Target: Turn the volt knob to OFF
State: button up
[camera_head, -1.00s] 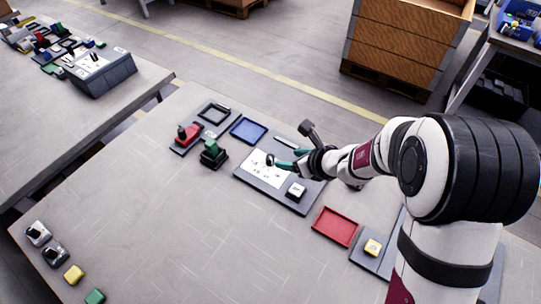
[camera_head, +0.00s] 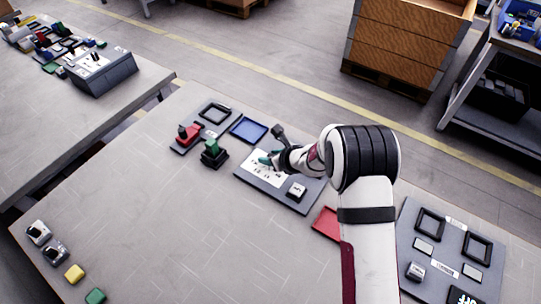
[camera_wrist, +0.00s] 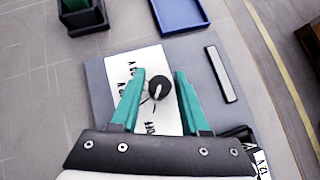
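The volt knob (camera_wrist: 159,88) is a dark round knob with a light pointer mark, on a white printed label (camera_wrist: 150,62) of a grey panel (camera_wrist: 100,85) in the wrist view. My gripper (camera_wrist: 160,79) has green fingers, open, one on each side of the knob with gaps visible. I cannot tell how high the fingertips are above the panel. In the head view, my gripper (camera_head: 267,160) is over the white label of the panel (camera_head: 250,179), and it hides the knob.
A blue tray (camera_head: 249,131) and a green block on a dark base (camera_head: 213,153) stand beside the panel. A white square switch (camera_head: 296,191) sits on its near end. A red tray (camera_head: 327,223) lies to the right, partly behind my arm.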

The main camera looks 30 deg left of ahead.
grip_shut()
jog(key=shift+n+g, duration=0.5)
jog(key=shift+n, duration=0.2)
jog(key=shift+o, duration=1.7)
grip_release()
jog(key=shift+r, duration=0.1)
jog(key=v, duration=1.5)
jog(key=shift+d, duration=0.45)
jog(key=shift+r, duration=0.1)
